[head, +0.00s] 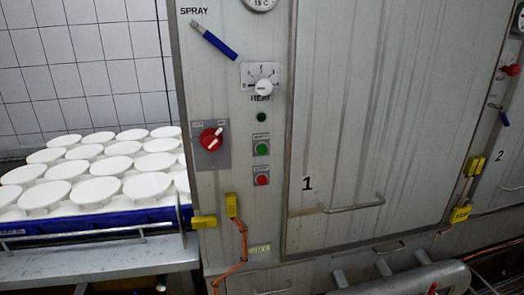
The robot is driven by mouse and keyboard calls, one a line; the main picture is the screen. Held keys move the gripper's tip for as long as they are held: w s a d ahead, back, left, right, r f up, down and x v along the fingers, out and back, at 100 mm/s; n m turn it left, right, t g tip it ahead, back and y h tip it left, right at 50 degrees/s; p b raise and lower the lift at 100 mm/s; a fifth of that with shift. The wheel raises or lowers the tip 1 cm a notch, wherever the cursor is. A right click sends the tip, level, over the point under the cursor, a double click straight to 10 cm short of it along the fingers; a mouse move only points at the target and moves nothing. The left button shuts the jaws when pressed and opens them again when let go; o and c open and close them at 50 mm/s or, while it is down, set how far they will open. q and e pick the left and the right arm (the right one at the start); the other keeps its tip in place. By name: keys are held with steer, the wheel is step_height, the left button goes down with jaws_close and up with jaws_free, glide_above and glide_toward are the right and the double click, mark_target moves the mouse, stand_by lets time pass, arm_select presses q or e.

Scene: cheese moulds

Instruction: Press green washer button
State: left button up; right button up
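The green button (262,149) is a round push button in a small grey plate on the washer's front panel (220,100). A small dark green round light or button (261,117) sits just above it. A red button (262,180) sits just below it. No gripper shows in the head view, and nothing covers the green button.
A red rotary switch (211,139) is left of the buttons, and a white heat dial (264,87) is above. A blue-handled spray lever (219,45) juts out at upper left. Door 1 (370,110) has a handle (352,205). White moulds (100,190) stand at left.

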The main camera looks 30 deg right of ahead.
jaws_close()
stand_by(1.5)
